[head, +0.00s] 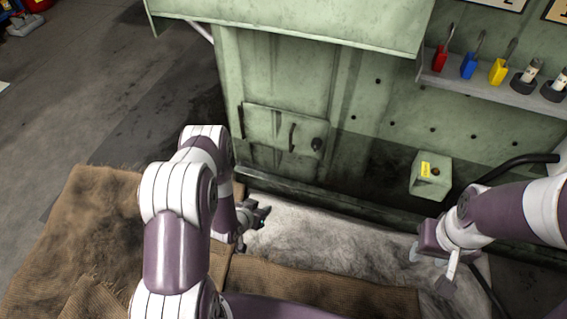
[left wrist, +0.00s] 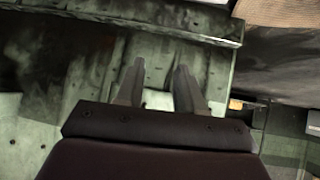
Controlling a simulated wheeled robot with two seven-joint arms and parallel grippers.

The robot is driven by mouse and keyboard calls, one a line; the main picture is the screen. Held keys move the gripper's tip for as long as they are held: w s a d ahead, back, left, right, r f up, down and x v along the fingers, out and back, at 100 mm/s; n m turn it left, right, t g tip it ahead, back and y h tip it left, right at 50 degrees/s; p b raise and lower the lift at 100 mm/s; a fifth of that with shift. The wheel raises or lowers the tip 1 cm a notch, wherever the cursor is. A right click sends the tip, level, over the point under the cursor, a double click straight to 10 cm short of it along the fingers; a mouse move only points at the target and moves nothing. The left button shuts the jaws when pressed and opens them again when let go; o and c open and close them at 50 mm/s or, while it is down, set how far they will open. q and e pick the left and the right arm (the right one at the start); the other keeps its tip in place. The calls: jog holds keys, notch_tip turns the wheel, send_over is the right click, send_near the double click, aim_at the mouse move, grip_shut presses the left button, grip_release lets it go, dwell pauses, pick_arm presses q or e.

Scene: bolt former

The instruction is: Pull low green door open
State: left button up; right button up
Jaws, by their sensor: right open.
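The low green door (head: 268,126) is a small panel in the front of the green machine, and it looks closed. It has a dark upright handle (head: 291,138) and a dark round knob (head: 317,144) at its right side. My left gripper (head: 264,213) is in front of and below the door, apart from the handle. In the left wrist view its two fingers (left wrist: 158,88) stand apart with nothing between them. My right gripper (head: 430,268) is open and empty, low at the right, away from the door.
A green box with a yellow label (head: 431,178) sticks out right of the door. A shelf (head: 500,92) with coloured-handled tools is at the upper right. A green overhang (head: 300,22) juts out above the door. Brown cloth (head: 95,225) and a pale mat (head: 325,240) cover the floor.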

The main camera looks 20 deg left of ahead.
pick_arm(q)
jog(key=w+r+t+h, duration=0.1)
jog(key=w+r+t, duration=0.2)
jog(key=m+t+h, duration=0.1)
jog(key=t, duration=0.4)
send_near(290, 140)
jog(key=b+x, duration=0.4)
jog(key=x, duration=0.4)
jog(key=shift+w+f, duration=0.15)
jog(key=shift+w+d, duration=0.1)
jog(key=shift+w, duration=0.25)
jog(key=shift+r, duration=0.2)
pick_arm(e)
jog(key=f, duration=0.5)
jog(key=shift+w+a+f, duration=0.15)
jog(key=shift+w+a, duration=0.2)
pick_arm(q)
grip_shut()
